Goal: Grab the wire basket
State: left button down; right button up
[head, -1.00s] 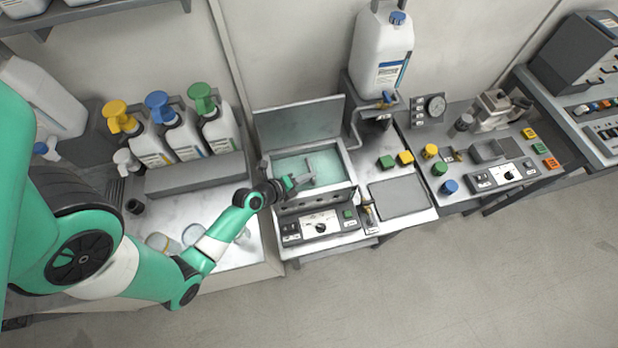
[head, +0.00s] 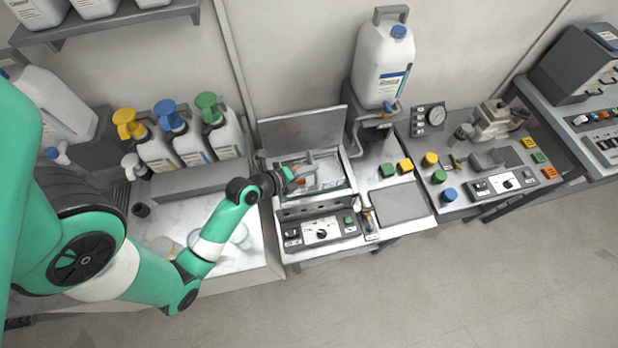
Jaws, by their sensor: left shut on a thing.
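The wire basket (head: 327,178) shows as a pale grey tray-like shape at the mouth of the open tank (head: 348,168) of the bench unit, with a small orange item in it. My left gripper (head: 291,177) reaches in from the left over the tank and is shut on the basket near its left side. The exact grip and the basket's underside are too small or hidden to tell. My right gripper is not in view.
The tank's grey lid (head: 303,132) stands open behind it. A control panel (head: 321,233) is in front. A large white jug (head: 384,68) stands behind to the right, and spray bottles (head: 183,138) stand left. A flat grey plate (head: 398,203) lies right.

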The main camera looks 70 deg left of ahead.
pick_arm(q)
notch_tip(320, 180, up, 9)
jog(key=p, duration=0.4)
jog(key=shift+f, duration=0.2)
